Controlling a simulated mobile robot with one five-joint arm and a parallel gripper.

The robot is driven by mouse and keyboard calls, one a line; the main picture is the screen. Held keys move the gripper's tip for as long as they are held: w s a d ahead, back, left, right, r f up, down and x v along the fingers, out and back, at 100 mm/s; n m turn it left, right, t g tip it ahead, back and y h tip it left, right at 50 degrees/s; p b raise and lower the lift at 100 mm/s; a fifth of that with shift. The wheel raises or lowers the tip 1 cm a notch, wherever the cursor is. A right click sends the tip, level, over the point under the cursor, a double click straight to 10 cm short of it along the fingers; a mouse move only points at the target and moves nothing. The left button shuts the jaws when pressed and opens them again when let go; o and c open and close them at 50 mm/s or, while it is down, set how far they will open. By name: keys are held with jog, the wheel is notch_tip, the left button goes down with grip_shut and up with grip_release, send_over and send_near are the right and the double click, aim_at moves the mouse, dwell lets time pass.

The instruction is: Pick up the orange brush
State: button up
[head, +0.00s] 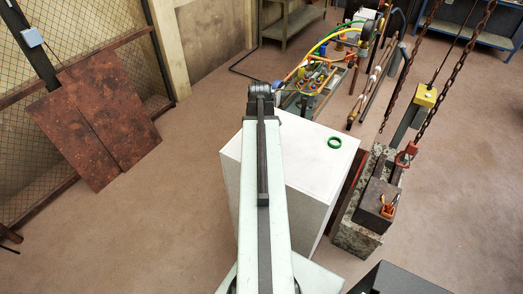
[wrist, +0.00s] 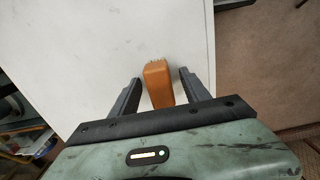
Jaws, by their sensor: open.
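In the wrist view the orange brush (wrist: 158,84) lies on the white top of a box (wrist: 95,40). My gripper (wrist: 160,84) is open, with one dark finger on each side of the brush and a gap to both. I cannot tell how high the fingers are above the surface. In the head view the white box (head: 310,165) stands under my arm. The brush and the gripper's fingers are hidden there by the arm.
A green ring (head: 335,142) lies on the box's top, right of my arm. A stone block with chains (head: 358,238) stands at the right. A cart with hoses (head: 318,75) stands behind the box. Rusty sheets (head: 95,118) lean at the left. Floor is clear between them and the box.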

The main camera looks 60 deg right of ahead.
grip_shut()
jog(key=shift+r, duration=0.1)
notch_tip(320, 180, up, 10)
jog(key=p, duration=1)
jog(key=shift+r+p, duration=0.1)
jog(key=shift+p, duration=0.25)
